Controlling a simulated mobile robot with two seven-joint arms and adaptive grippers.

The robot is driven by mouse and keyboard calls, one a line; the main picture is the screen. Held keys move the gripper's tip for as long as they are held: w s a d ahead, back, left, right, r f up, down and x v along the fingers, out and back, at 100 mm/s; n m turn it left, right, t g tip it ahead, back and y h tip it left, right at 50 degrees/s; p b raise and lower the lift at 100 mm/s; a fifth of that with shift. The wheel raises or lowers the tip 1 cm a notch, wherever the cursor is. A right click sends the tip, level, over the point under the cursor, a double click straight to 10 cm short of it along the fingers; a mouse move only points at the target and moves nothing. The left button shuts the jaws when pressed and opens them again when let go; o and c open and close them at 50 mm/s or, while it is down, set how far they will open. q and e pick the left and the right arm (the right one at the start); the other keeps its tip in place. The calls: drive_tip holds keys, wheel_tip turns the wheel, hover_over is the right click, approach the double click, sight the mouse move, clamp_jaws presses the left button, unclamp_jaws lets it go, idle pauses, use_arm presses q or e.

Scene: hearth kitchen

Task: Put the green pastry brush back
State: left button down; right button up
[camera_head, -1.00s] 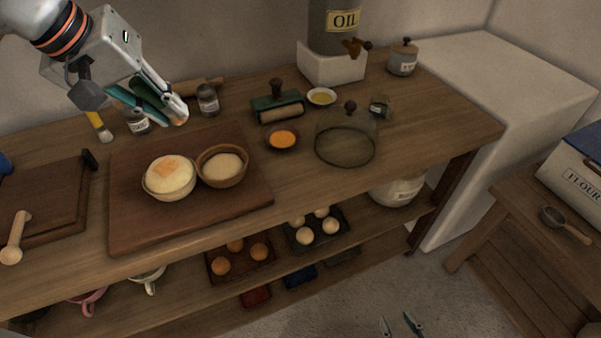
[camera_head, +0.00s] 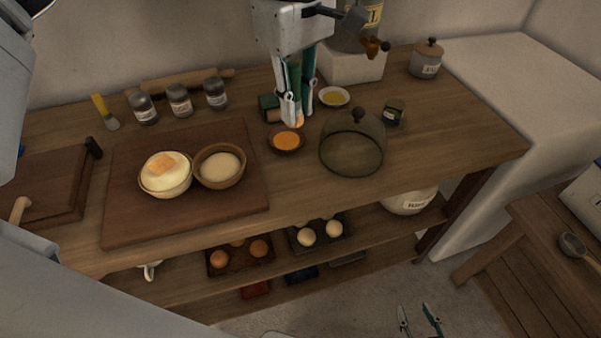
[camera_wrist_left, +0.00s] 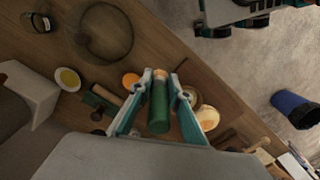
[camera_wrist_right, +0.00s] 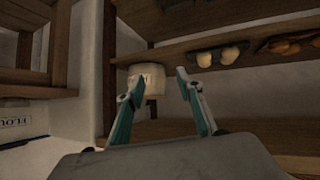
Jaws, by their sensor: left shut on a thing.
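The green pastry brush (camera_head: 293,76) is held by my left gripper (camera_head: 298,108), with its pale orange tip pointing down. In the left wrist view the brush's green handle (camera_wrist_left: 158,108) lies between the two fingers, which are shut on it. I cannot tell whether the tip touches anything. My right gripper (camera_head: 421,320) is open and empty, low in front of the table; it also shows in the right wrist view (camera_wrist_right: 158,88).
A glass dome (camera_head: 351,152), a dish of oil (camera_head: 333,97) and a small jar (camera_head: 394,113) stand to the right. Several spice jars (camera_head: 180,100) and a yellow brush (camera_head: 104,110) are at the left back. A board (camera_head: 190,214) bears two bowls.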

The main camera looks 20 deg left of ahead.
use_arm(q)
wheel_tip(320, 180, down, 13)
drive_tip(key=shift+b, duration=0.5)
drive_tip(key=shift+f, duration=2.35)
drive_tip(key=shift+f, duration=0.1)
drive_tip(key=c, duration=1.9)
unclamp_jaws()
